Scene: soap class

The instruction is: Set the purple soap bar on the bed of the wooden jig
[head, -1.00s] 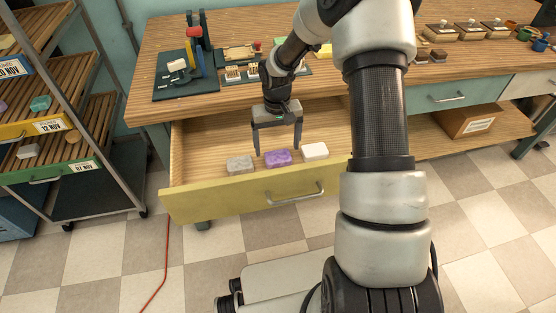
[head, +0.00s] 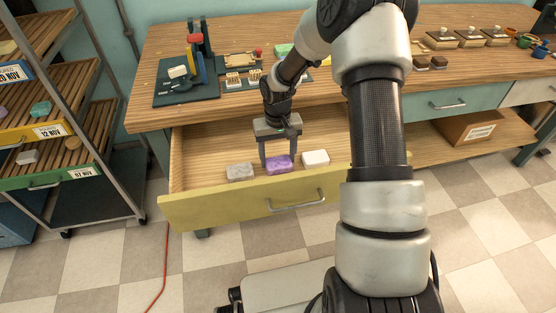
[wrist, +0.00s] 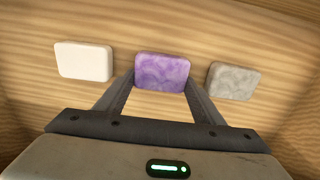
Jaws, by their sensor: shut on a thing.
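The purple soap bar (head: 279,166) lies in the open yellow-fronted drawer, between a grey bar and a white bar. My gripper (head: 278,160) points down into the drawer and is shut on the purple bar, one finger at each end. The wrist view shows the purple bar (wrist: 162,72) between the fingertips. I cannot tell any gap between the bar and the drawer floor. A wooden jig (head: 238,60) with a red knob stands on the workbench behind the drawer. Its bed is small in the head view.
The grey bar (head: 240,171) and white bar (head: 316,158) lie close on either side of my fingers. The drawer front (head: 240,205) stands nearest. A dark mat with a tool (head: 184,86) and stamps (head: 234,80) are on the bench. A shelf rack (head: 105,150) stands left.

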